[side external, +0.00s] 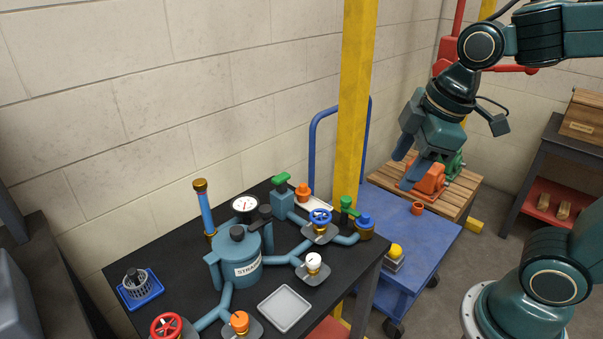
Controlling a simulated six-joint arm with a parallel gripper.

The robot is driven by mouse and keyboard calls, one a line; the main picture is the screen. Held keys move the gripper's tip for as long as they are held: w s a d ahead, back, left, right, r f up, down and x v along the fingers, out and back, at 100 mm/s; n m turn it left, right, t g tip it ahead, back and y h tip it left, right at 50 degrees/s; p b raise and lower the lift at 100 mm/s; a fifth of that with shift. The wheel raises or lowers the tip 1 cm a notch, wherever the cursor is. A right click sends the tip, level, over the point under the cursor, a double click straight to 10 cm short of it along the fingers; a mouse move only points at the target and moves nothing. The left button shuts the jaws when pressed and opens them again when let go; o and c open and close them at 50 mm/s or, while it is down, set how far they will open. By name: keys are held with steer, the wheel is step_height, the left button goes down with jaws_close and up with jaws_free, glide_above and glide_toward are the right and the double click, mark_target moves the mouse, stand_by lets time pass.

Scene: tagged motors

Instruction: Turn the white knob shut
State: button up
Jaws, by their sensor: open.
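The white knob (313,260) sits on a valve at the right end of a short branch of the blue-grey piping, on the black table (177,262). A small pointer sticks out from its left side. I cannot tell from here how far it is turned. My gripper (406,167) is open and empty, with its two fingers apart. It hangs in the air well above and to the right of the white knob, in front of the orange motor on the pallet as seen here.
A blue-wheeled valve (320,216), a strainer pot (238,258), an orange knob (239,321) and a red wheel (166,326) stand around the piping. A grey tray (285,309) lies in front. A yellow post (355,100) rises behind the table. A blue cart (400,237) stands right.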

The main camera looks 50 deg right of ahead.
steer(key=w+a+f+n+g, duration=0.2)
steer(key=w+a+f+n, duration=0.15)
steer(key=w+n, duration=0.5)
steer(key=n+g, duration=0.2)
steer(key=n, duration=0.8)
glide_above(313, 258)
step_height(313, 258, down, 8)
step_height(313, 258, down, 14)
steer(key=shift+r, duration=0.1)
steer(key=c, duration=1)
